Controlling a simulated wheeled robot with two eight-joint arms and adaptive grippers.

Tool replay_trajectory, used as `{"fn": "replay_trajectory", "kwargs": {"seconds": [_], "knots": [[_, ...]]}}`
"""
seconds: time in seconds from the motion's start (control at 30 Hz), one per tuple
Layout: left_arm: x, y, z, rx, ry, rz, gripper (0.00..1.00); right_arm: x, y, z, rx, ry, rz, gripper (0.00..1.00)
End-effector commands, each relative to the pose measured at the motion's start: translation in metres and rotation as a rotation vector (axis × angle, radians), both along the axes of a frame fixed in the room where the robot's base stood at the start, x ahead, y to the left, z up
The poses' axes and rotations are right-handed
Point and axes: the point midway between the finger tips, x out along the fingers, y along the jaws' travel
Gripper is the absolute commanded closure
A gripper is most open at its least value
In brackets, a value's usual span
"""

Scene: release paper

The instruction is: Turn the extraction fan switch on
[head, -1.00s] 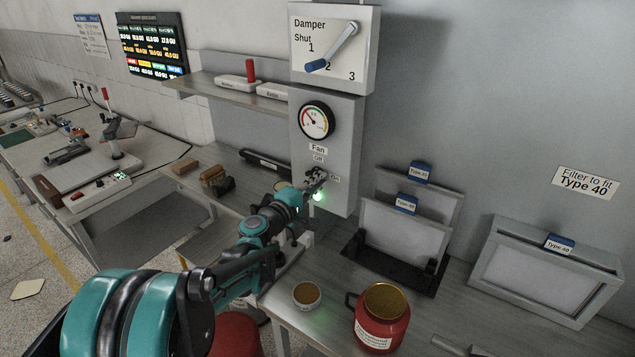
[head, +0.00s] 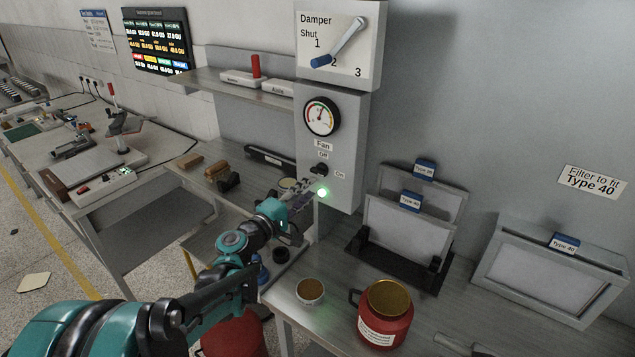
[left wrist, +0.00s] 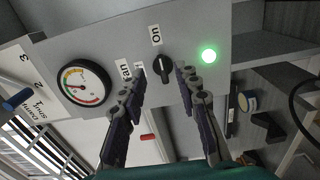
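The fan switch is a black knob (head: 321,169) on the grey wall panel, with "Off" above it and "On" to its right. In the left wrist view the knob (left wrist: 163,68) lies along the line toward its "On" label. A green lamp (head: 322,192) below the knob is lit; it also shows in the left wrist view (left wrist: 208,56). My left gripper (head: 308,184) is just below and left of the knob. In the left wrist view its two fingers (left wrist: 161,76) are apart, with the knob visible beyond the gap, not gripped. My right gripper is not in view.
A round gauge (head: 321,116) sits above the knob, and the damper lever (head: 340,45) is higher up. A shelf (head: 240,86) juts out at the left. Filter frames (head: 408,228), a red pot (head: 384,313) and a small bowl (head: 310,291) stand on the bench below.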

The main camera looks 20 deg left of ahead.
Motion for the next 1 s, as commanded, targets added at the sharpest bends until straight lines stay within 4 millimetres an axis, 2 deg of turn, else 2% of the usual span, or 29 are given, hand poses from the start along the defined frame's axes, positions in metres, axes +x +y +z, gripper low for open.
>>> {"fn": "replay_trajectory", "kwargs": {"seconds": [0.1,0.3,0.77,0.87,0.97,1.0], "knots": [[-0.021,0.009,0.0,0.0,0.0,0.003,0.68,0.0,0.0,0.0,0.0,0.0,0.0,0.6],[-0.04,0.014,0.0,0.0,0.0,0.0,0.68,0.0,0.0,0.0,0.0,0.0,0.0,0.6],[-0.042,0.015,0.0,0.0,0.0,0.0,0.68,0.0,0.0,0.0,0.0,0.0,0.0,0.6],[-0.045,0.009,-0.003,0.023,0.009,-0.011,0.68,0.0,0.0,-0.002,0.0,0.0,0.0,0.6],[-0.058,-0.014,-0.018,0.124,0.048,-0.056,0.68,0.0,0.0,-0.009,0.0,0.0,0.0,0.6],[-0.068,-0.027,-0.027,0.192,0.073,-0.084,0.68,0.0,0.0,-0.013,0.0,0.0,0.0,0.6]]}}
